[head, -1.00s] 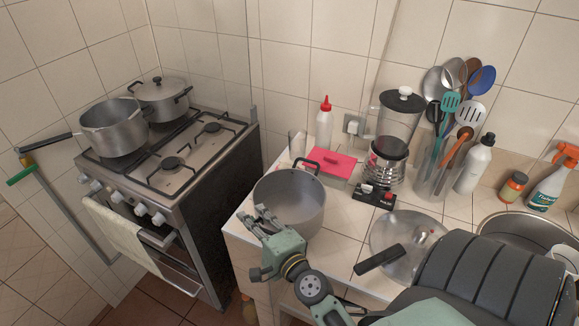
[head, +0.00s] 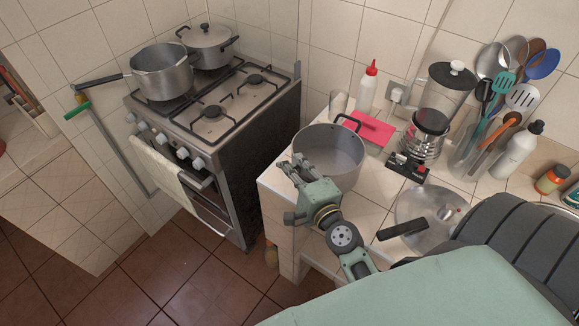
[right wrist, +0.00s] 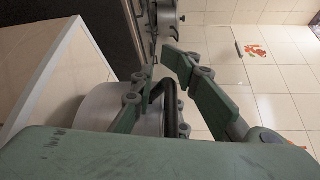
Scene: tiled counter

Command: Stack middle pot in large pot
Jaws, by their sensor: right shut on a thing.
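An open grey metal pot (head: 345,160) with two black loop handles is at the counter's left front corner and looks empty. My right gripper (head: 304,168) is at its near left rim. In the right wrist view, the fingers (right wrist: 162,76) are shut on the pot's black handle (right wrist: 166,98), and the pot's side (right wrist: 93,112) shows beside them. On the stove, a long-handled pot (head: 163,80) stands at the front left and a lidded two-handled pot (head: 211,50) behind it. I cannot tell for certain which is called middle or large. My left gripper is not in view.
The stove (head: 226,118) has free right burners; a floor gap separates it from the counter.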

